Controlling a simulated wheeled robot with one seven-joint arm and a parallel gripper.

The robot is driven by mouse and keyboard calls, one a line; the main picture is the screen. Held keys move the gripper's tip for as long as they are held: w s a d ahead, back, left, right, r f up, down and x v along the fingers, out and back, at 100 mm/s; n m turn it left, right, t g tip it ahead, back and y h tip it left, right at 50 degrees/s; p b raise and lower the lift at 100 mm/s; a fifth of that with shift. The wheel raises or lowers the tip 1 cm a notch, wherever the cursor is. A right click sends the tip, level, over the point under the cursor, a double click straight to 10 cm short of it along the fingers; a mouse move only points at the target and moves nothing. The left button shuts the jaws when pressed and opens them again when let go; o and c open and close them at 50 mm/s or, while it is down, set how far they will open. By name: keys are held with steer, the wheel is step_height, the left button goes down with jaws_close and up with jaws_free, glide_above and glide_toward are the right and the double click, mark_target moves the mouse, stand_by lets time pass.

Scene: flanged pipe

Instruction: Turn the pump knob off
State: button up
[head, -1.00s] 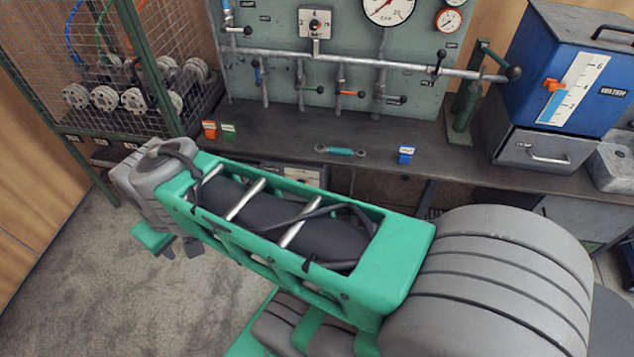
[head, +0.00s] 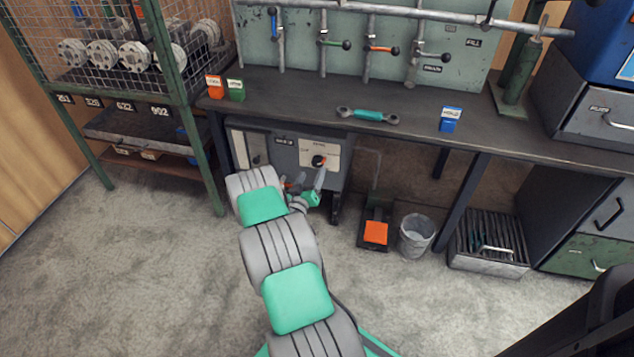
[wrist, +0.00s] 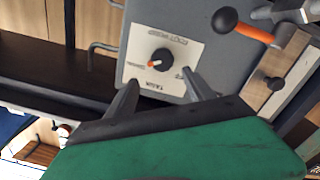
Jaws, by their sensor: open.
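The pump knob (head: 319,161) is a round black knob on a pale plate, on the front of a grey box under the bench. The wrist view shows the knob (wrist: 161,58) close up, its orange pointer towards the left and slightly down in that picture. The small plate lettering is too blurred to read surely. My gripper (head: 308,184) is in front of the box, just below the knob in the head view. In the wrist view my gripper (wrist: 160,92) is open and empty, its fingertips short of the knob, one to each side below it.
A lever with a black ball and orange shaft (wrist: 245,27) is beside the plate in the wrist view. The bench top (head: 290,105) overhangs the box. An orange pedal (head: 376,232) and a metal bucket (head: 416,234) stand right of it. Open floor lies left.

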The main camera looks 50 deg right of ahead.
mark_target(317, 164)
steer(key=shift+n, duration=0.3)
steer(key=d, duration=0.2)
steer(key=w+d+f+b, duration=0.1)
steer(key=d, duration=0.1)
steer(key=w+d+f, duration=0.1)
steer(key=d, duration=0.1)
steer(key=shift+w+d+b, duration=0.1)
steer(key=shift+w+b, duration=0.05)
steer(key=shift+b, duration=0.15)
steer(key=shift+w+d+r, duration=0.15)
steer(key=shift+w+d, duration=0.1)
steer(key=shift+d, duration=0.15)
jaws_close()
